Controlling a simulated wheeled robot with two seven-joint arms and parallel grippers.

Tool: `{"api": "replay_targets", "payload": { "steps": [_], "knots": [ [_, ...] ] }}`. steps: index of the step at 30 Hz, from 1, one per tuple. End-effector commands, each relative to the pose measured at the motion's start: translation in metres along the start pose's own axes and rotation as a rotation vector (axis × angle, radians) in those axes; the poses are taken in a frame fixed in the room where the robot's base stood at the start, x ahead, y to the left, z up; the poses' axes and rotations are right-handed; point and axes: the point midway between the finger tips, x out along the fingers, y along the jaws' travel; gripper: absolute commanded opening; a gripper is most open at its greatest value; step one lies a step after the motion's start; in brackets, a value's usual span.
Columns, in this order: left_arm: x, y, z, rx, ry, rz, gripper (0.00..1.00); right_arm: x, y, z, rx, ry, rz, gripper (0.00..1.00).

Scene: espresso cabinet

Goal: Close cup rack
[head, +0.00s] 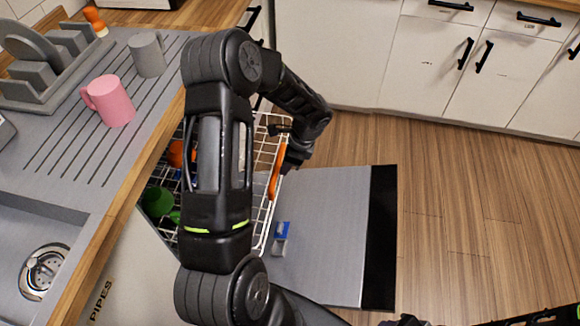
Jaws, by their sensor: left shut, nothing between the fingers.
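The cup rack (265,222) is a white wire rack, pulled out over the open dishwasher door (335,215). It holds a green cup (157,201) and some orange and blue items, partly hidden. My left arm crosses in front of much of the rack. My left gripper (288,160) is shut and empty at the rack's outer right side; I cannot tell whether it touches the wires. Part of my right arm shows at the bottom right edge, its gripper mostly cut off.
A blue and grey item (281,237) lies on the open door. A pink mug (109,101), a grey mug (147,55) and a dish rack (45,65) stand on the counter at left. The wooden floor (460,215) at right is clear, with white cabinets (430,70) behind.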

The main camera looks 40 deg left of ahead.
Motion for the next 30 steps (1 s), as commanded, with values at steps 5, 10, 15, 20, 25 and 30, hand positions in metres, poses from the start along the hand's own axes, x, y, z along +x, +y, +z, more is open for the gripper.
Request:
{"api": "replay_targets", "payload": {
  "steps": [5, 10, 15, 20, 25, 30],
  "knots": [
    [0.008, 0.001, 0.028, -0.005, -0.003, 0.002, 0.0, -0.003, -0.001, 0.0, 0.0, 0.0, 0.0, 0.36],
    [0.019, 0.001, 0.066, -0.006, -0.004, 0.002, 0.0, -0.006, -0.002, 0.0, 0.0, 0.0, 0.0, 0.36],
    [0.032, 0.001, 0.11, -0.008, -0.003, 0.003, 0.0, -0.011, -0.004, 0.0, 0.0, -0.001, 0.0, 0.36],
    [0.045, 0.002, 0.153, -0.007, -0.003, 0.004, 0.0, -0.017, -0.006, 0.0, 0.0, -0.001, 0.0, 0.36],
    [0.058, 0.001, 0.194, -0.006, -0.003, 0.002, 0.0, -0.022, -0.009, 0.0, 0.0, -0.002, 0.0, 0.36],
    [0.068, 0.001, 0.223, -0.004, -0.002, 0.003, 0.0, -0.026, -0.01, 0.0, 0.0, -0.002, 0.0, 0.36]
  ]
}}
